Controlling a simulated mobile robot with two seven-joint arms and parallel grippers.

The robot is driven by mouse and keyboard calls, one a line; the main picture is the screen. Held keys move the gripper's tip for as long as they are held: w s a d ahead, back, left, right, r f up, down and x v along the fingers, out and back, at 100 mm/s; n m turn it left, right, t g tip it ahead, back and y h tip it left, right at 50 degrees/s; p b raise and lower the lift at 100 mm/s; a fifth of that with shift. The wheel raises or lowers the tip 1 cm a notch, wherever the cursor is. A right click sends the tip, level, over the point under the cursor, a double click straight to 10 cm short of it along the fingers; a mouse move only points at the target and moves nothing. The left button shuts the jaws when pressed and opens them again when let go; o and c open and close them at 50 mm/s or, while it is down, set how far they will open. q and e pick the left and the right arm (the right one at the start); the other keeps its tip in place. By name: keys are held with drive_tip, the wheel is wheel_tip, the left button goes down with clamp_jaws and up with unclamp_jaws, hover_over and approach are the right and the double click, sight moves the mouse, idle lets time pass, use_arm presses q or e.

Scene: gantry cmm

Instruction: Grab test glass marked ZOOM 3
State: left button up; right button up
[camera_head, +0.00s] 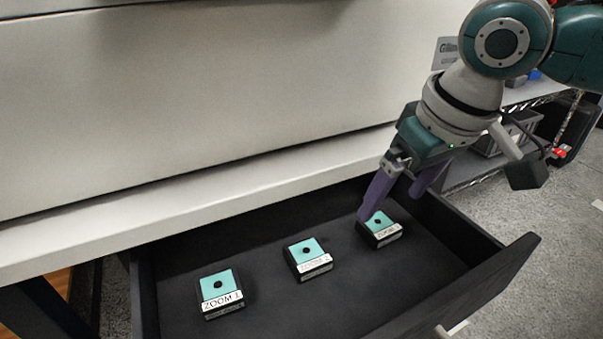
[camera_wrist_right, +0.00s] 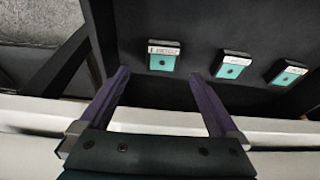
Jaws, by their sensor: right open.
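Three test glasses, each a dark block with a teal top, a black dot and a white label, sit in the open drawer. The right-hand one (camera_head: 380,228), whose label is small and appears to read ZOOM 3, lies just below my right gripper (camera_head: 390,204). One finger partly covers its corner; I cannot tell whether they touch. In the right wrist view this glass (camera_wrist_right: 163,56) is ahead of and between the open fingertips (camera_wrist_right: 158,74). The gripper holds nothing. My left gripper is out of view.
The ZOOM 1 glass (camera_head: 219,293) is at left and another glass (camera_head: 308,259), label blurred, is in the middle. The drawer's right wall (camera_head: 460,228) stands beside the right-hand glass. A white ledge (camera_head: 200,199) overhangs the drawer's back. Bare drawer floor separates the glasses.

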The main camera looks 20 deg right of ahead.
sight(380, 224)
drive_tip(key=b+x, duration=0.2)
drive_tip(key=x, duration=0.1)
drive_tip(key=b+x, duration=0.1)
drive_tip(key=x, duration=0.1)
drive_tip(key=shift+s+a+f+b, duration=0.1)
drive_tip(key=shift+s+f+b, duration=0.15)
drive_tip(key=shift+b, duration=0.1)
drive_tip(key=shift+r, duration=0.1)
drive_tip(key=shift+c, duration=0.3)
drive_tip(key=c, duration=1.2)
drive_tip(key=shift+c, duration=1.3)
